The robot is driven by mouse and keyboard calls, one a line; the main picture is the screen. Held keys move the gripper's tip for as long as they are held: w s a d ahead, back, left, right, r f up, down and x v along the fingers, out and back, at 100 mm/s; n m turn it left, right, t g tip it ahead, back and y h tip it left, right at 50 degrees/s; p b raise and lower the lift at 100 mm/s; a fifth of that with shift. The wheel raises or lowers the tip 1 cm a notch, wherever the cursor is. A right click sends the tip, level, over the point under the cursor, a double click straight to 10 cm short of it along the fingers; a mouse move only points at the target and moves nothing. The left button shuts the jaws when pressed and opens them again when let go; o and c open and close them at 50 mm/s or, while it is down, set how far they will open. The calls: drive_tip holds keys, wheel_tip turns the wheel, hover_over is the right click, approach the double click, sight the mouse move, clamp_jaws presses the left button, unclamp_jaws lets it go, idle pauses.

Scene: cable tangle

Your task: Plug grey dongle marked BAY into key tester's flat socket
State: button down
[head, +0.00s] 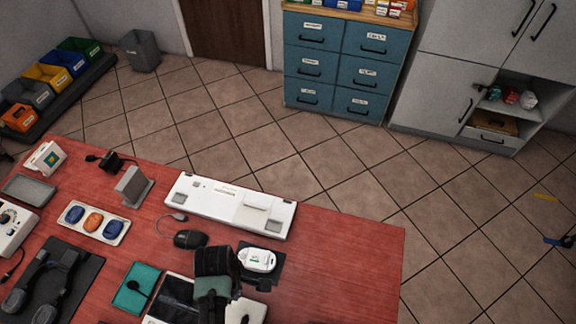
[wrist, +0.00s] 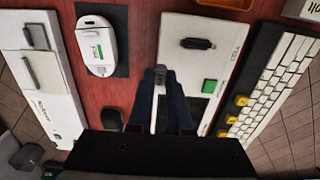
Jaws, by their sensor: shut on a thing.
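My gripper (wrist: 160,82) is shut on a small grey piece (wrist: 160,76), seen between the fingertips in the wrist view; it looks like the grey dongle, but no BAY marking can be read. A white panel (wrist: 220,56) with a green square and a dark screen lies just right of the fingertips in the wrist view; it may be the key tester. Its flat socket cannot be made out. A black dongle-like piece (wrist: 198,44) lies on this panel. In the head view my gripper (head: 222,305) is over the table's near edge area and hides part of a white panel (head: 246,311).
A white oval device (wrist: 97,45) sits on a dark mat left of the fingertips in the wrist view. A long white unit (head: 230,205) lies beyond it. A keyboard (wrist: 275,90) with yellow keys lies right of the panel. The red table (head: 350,265) is clear at its right end.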

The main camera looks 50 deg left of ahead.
drive_tip(key=s+a, duration=0.2)
drive_tip(key=s, duration=0.4)
drive_tip(key=f+b, duration=0.4)
drive_tip(key=b, duration=0.1)
drive_tip(key=shift+w+a+f, duration=0.15)
drive_tip(key=shift+w, duration=0.15)
drive_tip(key=shift+r, duration=0.25)
drive_tip(key=shift+p, duration=0.8)
drive_tip(key=shift+f+b, duration=0.65)
drive_tip(key=shift+f, duration=0.5)
idle(0.4)
drive_tip(key=c, duration=0.8)
unclamp_jaws()
drive_tip(key=shift+o, duration=0.2)
